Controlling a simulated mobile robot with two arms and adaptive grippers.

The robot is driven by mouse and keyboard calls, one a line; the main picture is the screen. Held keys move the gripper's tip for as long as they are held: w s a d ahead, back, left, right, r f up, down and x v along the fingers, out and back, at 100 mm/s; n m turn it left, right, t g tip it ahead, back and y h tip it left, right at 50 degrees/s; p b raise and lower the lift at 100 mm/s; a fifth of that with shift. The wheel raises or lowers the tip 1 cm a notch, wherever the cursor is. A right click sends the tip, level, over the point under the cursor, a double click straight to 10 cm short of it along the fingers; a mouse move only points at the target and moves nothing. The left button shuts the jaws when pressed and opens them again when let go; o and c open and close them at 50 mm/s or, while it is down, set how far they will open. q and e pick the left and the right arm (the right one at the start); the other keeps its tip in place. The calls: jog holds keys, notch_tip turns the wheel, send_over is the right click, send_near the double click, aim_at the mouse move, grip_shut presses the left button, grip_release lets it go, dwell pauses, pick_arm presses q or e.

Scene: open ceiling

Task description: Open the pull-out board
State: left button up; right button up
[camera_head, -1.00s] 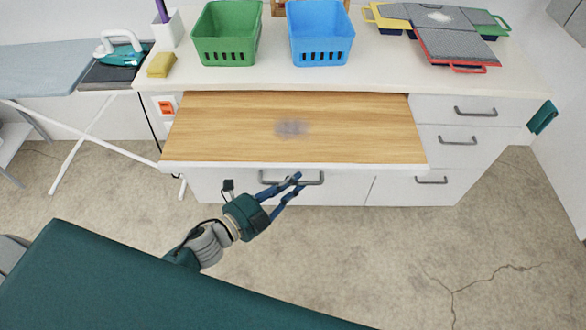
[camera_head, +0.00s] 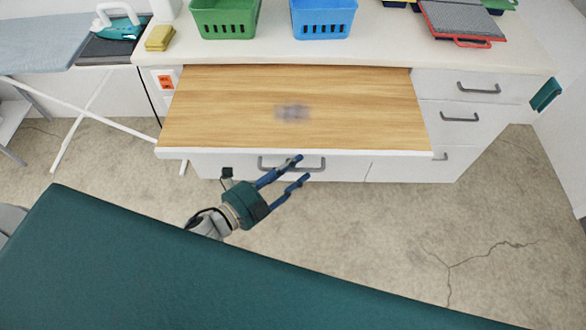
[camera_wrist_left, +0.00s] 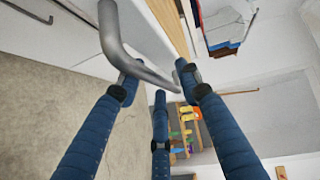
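The pull-out board (camera_head: 230,105) has a wooden top and a white front edge, and stands out from the white cabinet. A grey bar handle (camera_head: 268,162) shows just below its front edge; I cannot tell whether the handle belongs to the board or a drawer below. My left gripper (camera_head: 303,167) is open at this handle, its blue fingers apart. In the left wrist view the handle (camera_wrist_left: 113,40) reaches in between the finger ends of the gripper (camera_wrist_left: 155,75); contact is unclear. No right gripper shows.
A green basket (camera_head: 225,19) and a blue basket (camera_head: 323,19) stand on the counter. A yellow sponge (camera_head: 159,38) lies at its left. Drawers with handles (camera_head: 478,88) are at the right. An ironing board (camera_head: 40,45) is at the left.

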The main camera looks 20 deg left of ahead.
pick_arm(q)
jog(key=v, duration=1.2)
dwell(0.3)
jog(key=s+a+f+n+g+y, duration=0.1)
jog(key=s+a+f+n+y, duration=0.2)
jog(key=f, duration=0.6)
jog(key=a+f+n+g+y, duration=0.2)
jog(key=a+f+n, duration=0.15)
jog(key=f, duration=0.65)
jog(key=s+a+f+n+g+y, duration=0.1)
jog(key=s+a+f+n+y, duration=0.1)
jog(key=f+n, duration=0.5)
jog(key=s+d+f+n+g, duration=0.2)
jog(key=s+f+n+g, duration=0.1)
jog(key=s+f, duration=0.8)
jog(key=s+d+f+n+g+y, duration=0.1)
jog(key=s+f+n+g, duration=0.2)
jog(key=s+f+g, duration=0.3)
jog(key=s+f, duration=0.4)
jog(key=s, duration=0.1)
jog(key=shift+s+d+f, duration=0.2)
jog(key=shift+d+f, duration=0.15)
jog(key=shift+f, duration=0.05)
